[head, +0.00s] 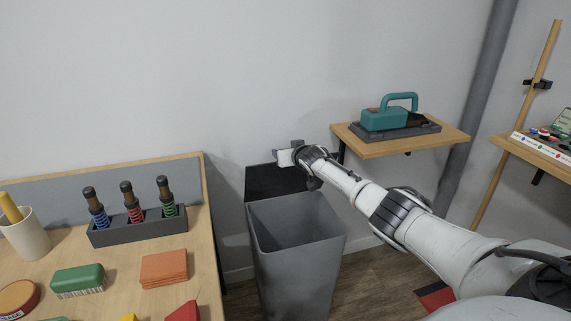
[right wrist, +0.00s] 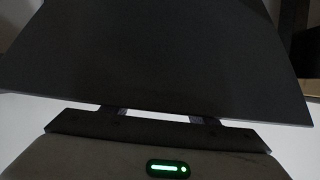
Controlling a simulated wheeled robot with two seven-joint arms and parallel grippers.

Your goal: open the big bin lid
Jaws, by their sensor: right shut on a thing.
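The big grey bin (head: 298,265) stands on the floor between the workbench and the wall shelf, and its mouth is uncovered. Its dark lid (head: 268,184) is raised at the back of the bin, towards the wall. My right gripper (head: 286,157) is at the lid's upper edge, shut on the lid. In the right wrist view the dark lid (right wrist: 155,60) fills most of the picture and the fingertips are mostly hidden by it. My left gripper is not in view.
The workbench (head: 215,270) at left holds a rack of spring shock absorbers (head: 135,228), a green block (head: 78,279) and an orange block (head: 164,268). A wall shelf (head: 400,146) with a teal tool (head: 388,118) is close above my right arm. A wooden pole (head: 515,125) stands at right.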

